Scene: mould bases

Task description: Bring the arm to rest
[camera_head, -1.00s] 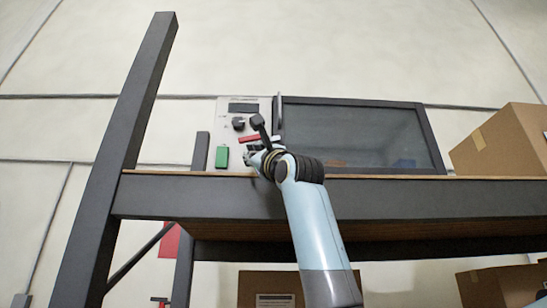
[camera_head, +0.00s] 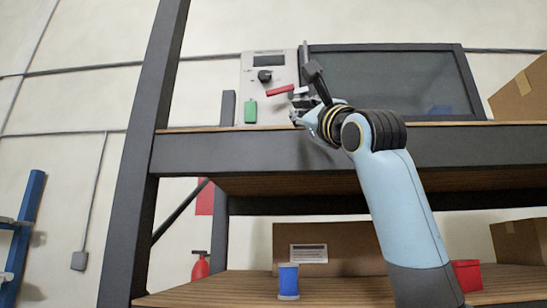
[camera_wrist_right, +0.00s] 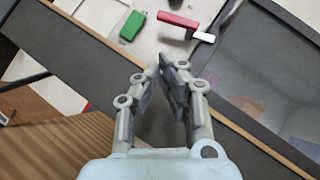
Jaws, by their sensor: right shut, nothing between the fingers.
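My right arm reaches up from the lower right in the head view. Its gripper (camera_head: 300,112) is in front of the upper shelf, near the lower part of a grey control panel (camera_head: 290,62). In the right wrist view the fingers of this gripper (camera_wrist_right: 172,66) come together at the tips with nothing between them. The panel carries a green block (camera_head: 251,112), a red bar (camera_head: 280,90) and a dark knob (camera_head: 265,76). The green block (camera_wrist_right: 133,26) and red bar (camera_wrist_right: 178,20) also show in the wrist view, ahead of the fingertips and apart from them. My left gripper is in neither view.
The upper shelf edge (camera_head: 250,152) runs under the gripper, and a dark post (camera_head: 150,160) stands to its left. A dark-framed glass door (camera_head: 390,80) is right of the panel. A blue can (camera_head: 288,281), red container (camera_head: 467,275) and cardboard box (camera_head: 340,245) occupy the lower shelf.

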